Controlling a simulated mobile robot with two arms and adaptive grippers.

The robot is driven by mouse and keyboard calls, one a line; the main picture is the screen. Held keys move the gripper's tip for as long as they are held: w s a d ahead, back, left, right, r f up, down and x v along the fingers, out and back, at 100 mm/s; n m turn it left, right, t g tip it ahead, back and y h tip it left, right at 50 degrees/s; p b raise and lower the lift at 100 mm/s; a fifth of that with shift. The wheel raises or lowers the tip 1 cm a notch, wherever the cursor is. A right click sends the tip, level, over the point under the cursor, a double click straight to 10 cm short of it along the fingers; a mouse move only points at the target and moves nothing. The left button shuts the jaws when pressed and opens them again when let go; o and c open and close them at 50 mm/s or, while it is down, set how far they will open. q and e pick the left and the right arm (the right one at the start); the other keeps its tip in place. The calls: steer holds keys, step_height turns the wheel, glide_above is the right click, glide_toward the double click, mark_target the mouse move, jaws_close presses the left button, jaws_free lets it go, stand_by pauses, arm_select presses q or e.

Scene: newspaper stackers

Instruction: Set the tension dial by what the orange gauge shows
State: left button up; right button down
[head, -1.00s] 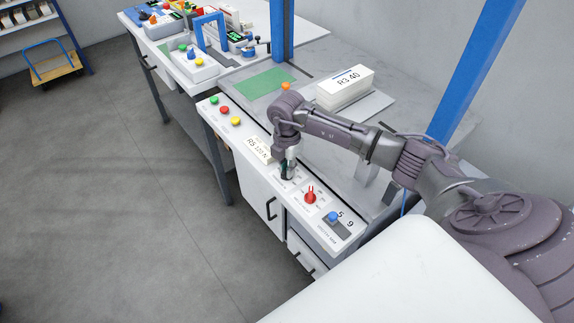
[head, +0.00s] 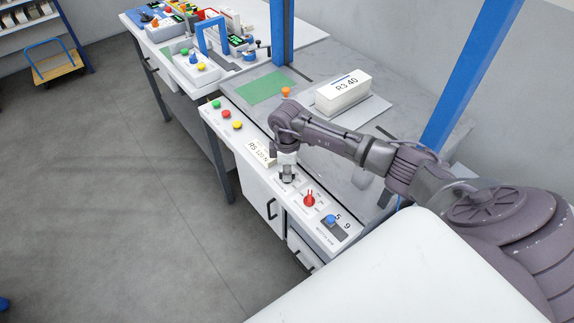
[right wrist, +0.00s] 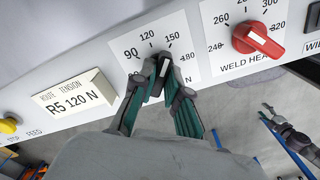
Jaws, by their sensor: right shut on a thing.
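The white mark points between 120 and 150; the exact setting is unclear. My right gripper (right wrist: 160,84) is shut on the dial, one teal-padded finger on each side. In the head view my right gripper (head: 287,176) reaches down onto the front panel and hides the dial. A small orange knob-like thing (head: 286,91) stands behind the panel; I cannot tell whether it is a gauge. No orange gauge reading is legible.
A card reading "R5 120 N" under "ROUTE TENSION" (right wrist: 73,106) stands left of the dial. A red weld heat knob (right wrist: 257,38) is close on the right. A blue knob (head: 331,219) and green, red and yellow buttons (head: 226,113) share the panel.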

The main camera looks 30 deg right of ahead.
steer(key=shift+r+m, duration=0.1)
steer(key=shift+m, duration=0.5)
steer(key=c, duration=1.2)
jaws_free()
step_height(320, 180, up, 12)
steer(key=shift+f, duration=0.1)
